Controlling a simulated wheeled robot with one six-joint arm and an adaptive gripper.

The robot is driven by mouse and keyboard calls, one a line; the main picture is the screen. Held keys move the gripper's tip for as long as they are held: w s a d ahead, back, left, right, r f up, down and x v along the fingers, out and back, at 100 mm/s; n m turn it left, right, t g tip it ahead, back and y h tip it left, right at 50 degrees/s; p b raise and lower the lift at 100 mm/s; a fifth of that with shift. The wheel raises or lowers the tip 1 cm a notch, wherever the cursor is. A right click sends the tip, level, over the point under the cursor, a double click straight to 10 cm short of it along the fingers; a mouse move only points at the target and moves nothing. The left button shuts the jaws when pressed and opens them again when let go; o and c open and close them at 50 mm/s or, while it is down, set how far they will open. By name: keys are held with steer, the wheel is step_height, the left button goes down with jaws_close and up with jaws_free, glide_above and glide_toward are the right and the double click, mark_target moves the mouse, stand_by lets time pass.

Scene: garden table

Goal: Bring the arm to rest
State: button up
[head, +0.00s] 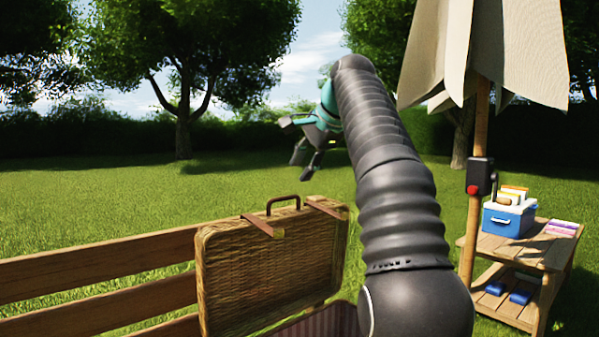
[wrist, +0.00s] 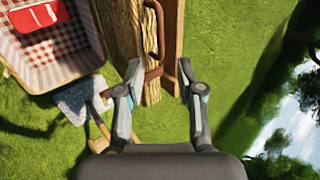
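My gripper (head: 300,145) is raised in the air at the end of my arm, above and behind the open lid of a wicker basket (head: 270,272) in the head view. In the wrist view my gripper (wrist: 160,72) has its two fingers apart with nothing held between them. The lid's brown handle (head: 283,201) shows upright on its top edge. In the wrist view the lid (wrist: 122,25) lies beyond the fingertips; whether they are near it in depth I cannot tell.
A wooden bench back (head: 100,270) runs left of the basket. A parasol (head: 480,50) and a side table (head: 520,245) with a blue box (head: 508,217) stand at the right. The basket's checked lining (wrist: 60,65) holds a red item (wrist: 38,22). Open lawn lies beyond.

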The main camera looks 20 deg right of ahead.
stand_by(0.3)
steer(key=w+d+f+n+h, duration=0.1)
steer(key=w+d+f+n, duration=0.25)
steer(key=f, duration=0.45)
steer(key=s+a+f+n+g+h, duration=0.1)
steer(key=s+f+n, duration=0.2)
steer(key=s+f, duration=0.35)
steer(key=s+a+f+n, duration=0.2)
steer(key=s+f, duration=0.5)
steer(key=s, duration=0.3)
steer(key=s+a+f+n, duration=0.2)
steer(key=s+f, duration=0.5)
steer(key=s, duration=0.4)
steer(key=s+a+f+n+h, duration=0.1)
steer(key=s+a+f+n, duration=0.2)
steer(key=s+f, duration=0.4)
steer(key=s, duration=0.4)
steer(key=shift+s+a+f+g, duration=0.15)
steer(key=shift+a+f+g, duration=0.05)
steer(key=shift+a+g, duration=0.2)
steer(key=shift+d, duration=0.1)
